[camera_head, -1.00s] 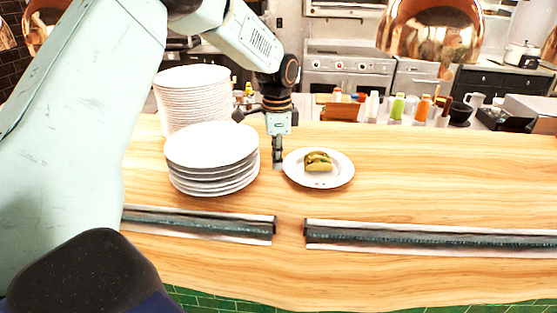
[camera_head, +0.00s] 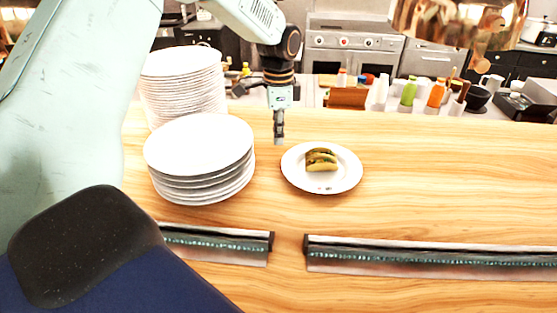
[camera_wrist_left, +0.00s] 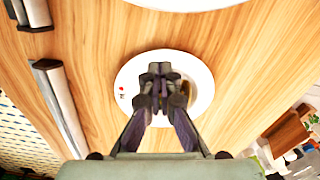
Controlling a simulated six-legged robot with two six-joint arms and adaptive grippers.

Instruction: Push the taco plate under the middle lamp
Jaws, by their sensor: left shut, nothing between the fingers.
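The taco plate (camera_head: 345,182) is a white round plate lying flat on the wooden counter, with a taco (camera_head: 320,160) near its middle. My left gripper (camera_head: 279,140) is shut and empty, pointing down just beyond the plate's back left edge, with a small gap in the head view. In the left wrist view the gripper (camera_wrist_left: 160,75) overlaps the plate (camera_wrist_left: 128,78) and hides much of the taco. A copper lamp (camera_head: 440,22), likely the middle one, hangs at the top right, cut off by the frame. My right gripper is not in view.
A short plate stack (camera_head: 200,145) stands left of the taco plate, with a taller stack (camera_head: 183,85) behind it. Dark metal rails (camera_head: 430,255) run along the front. Bottles (camera_head: 409,92) and a brown box (camera_head: 347,97) are behind the counter. Counter right of the plate is clear.

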